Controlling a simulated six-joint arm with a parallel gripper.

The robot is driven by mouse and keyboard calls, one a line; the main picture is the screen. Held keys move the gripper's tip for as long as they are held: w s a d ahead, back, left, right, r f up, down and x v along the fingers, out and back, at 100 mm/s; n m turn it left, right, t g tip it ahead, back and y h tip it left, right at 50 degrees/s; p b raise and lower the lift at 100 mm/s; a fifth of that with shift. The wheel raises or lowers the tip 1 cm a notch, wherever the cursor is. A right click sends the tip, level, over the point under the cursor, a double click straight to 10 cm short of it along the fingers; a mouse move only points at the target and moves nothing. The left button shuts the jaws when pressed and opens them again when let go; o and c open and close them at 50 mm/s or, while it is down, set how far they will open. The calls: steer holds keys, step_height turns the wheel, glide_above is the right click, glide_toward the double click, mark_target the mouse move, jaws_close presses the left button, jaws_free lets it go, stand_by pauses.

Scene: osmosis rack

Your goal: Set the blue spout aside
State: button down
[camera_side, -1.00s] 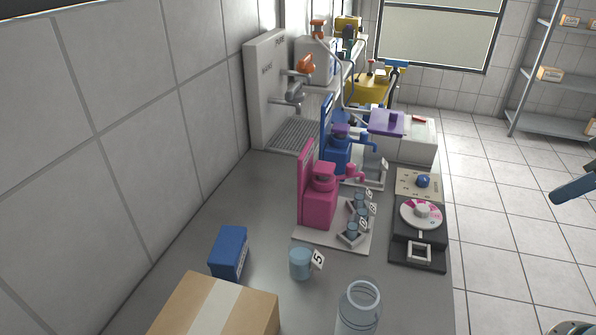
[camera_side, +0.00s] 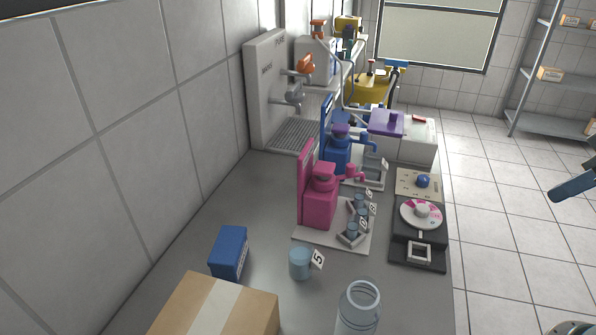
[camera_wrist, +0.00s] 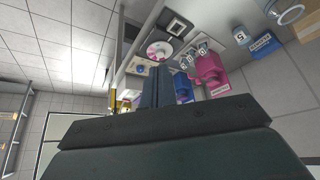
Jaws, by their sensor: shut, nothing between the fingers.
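The blue dispenser (camera_side: 337,157) stands upright in front of a blue back panel on the bench in the side view. Its blue spout (camera_side: 367,142) sticks out to the right at the top and looks attached. The dispenser shows in part in the wrist view (camera_wrist: 184,92), behind my fingers; I cannot make out the spout there. My gripper (camera_wrist: 156,72) is shut and empty in the wrist view. In the side view only its dark blue tip (camera_side: 556,193) shows at the right edge, over the floor, well apart from the spout.
A pink dispenser (camera_side: 318,199) with small cups stands in front of the blue one. A purple-lidded box (camera_side: 386,123) lies behind the spout. A black device with a disc (camera_side: 420,213) sits at the bench's right edge. Bare bench (camera_side: 235,205) lies left of the pink dispenser.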

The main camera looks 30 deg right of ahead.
steer(key=w+r, duration=0.3)
steer(key=w, duration=1.4)
steer(key=w+f, duration=0.3)
steer(key=w, duration=0.5)
steer(key=w+d+f+g, duration=0.1)
steer(key=w+f, duration=0.2)
steer(key=w, duration=0.5)
steer(key=shift+w+f, duration=0.3)
glide_toward(354, 141)
steer(key=shift+s+d+f, duration=0.15)
steer(key=shift+d+f, duration=0.2)
steer(key=shift+f, duration=0.5)
steer(key=shift+s+d+f, duration=0.15)
steer(key=shift+d+f, duration=0.2)
steer(key=shift+f, duration=0.55)
steer(key=shift+s+d+f, duration=0.15)
steer(key=shift+d+f, duration=0.2)
steer(key=shift+f, duration=0.5)
